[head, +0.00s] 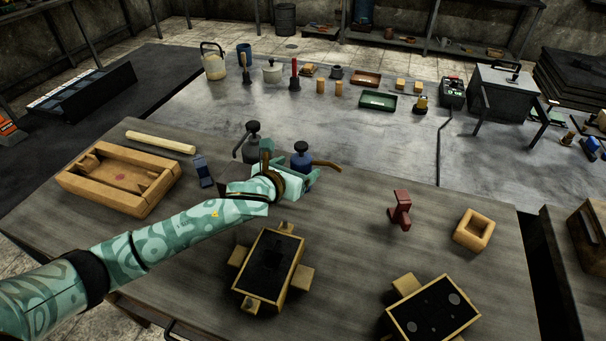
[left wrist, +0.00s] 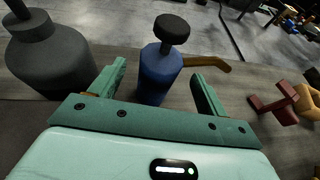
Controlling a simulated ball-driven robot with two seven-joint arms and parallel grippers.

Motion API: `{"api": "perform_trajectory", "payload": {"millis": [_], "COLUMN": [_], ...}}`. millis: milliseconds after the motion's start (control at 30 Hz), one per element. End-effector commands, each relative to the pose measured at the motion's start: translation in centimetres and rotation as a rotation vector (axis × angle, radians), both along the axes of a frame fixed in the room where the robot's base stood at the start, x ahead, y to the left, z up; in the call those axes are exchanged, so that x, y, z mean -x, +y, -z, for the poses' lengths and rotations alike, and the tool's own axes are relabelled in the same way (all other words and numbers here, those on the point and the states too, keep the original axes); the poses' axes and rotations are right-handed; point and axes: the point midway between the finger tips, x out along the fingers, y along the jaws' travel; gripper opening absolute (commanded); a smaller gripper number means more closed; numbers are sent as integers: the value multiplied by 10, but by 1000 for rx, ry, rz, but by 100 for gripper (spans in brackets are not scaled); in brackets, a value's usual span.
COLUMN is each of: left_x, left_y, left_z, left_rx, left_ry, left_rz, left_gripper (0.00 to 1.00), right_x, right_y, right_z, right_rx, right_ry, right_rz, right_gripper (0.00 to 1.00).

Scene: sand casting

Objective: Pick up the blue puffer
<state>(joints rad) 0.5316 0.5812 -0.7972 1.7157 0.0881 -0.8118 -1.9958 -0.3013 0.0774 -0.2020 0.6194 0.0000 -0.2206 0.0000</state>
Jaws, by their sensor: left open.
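The blue puffer (head: 301,160) stands upright on the near table, with a dark knob on top and a brown spout pointing right. My left gripper (head: 288,178) is open at its near side. In the left wrist view, the blue puffer (left wrist: 160,72) shows between the two green fingers of the left gripper (left wrist: 158,72), with gaps on both sides. Its lower part is hidden by the gripper. My right gripper is not in view.
A dark grey puffer (head: 253,146) stands just left of the blue one, also close in the left wrist view (left wrist: 50,60). Wooden flasks (head: 268,268) lie nearer. The table between is clear.

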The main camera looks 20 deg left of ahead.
Motion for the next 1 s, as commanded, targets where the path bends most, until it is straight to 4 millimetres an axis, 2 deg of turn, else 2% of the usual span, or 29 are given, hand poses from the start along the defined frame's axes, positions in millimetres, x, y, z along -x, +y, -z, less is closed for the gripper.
{"api": "perform_trajectory", "payload": {"millis": [300, 567, 600, 800, 1000], "left_x": [-43, -48, -48, -48, -48], "left_y": [-8, -9, -9, -9, -9], "left_z": [21, 19, 19, 19, 19], "left_rx": [0, 1, 1, 1, 1], "left_ry": [1, -1, -1, -1, -2], "left_rz": [-1, 0, 0, -1, 0], "left_gripper": [76, 76, 73, 18, 18], "right_x": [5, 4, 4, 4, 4], "right_y": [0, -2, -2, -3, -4], "right_z": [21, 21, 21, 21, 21], "right_rx": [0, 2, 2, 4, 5], "right_ry": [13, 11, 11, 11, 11], "right_rz": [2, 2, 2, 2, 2], "right_gripper": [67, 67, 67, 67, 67]}}
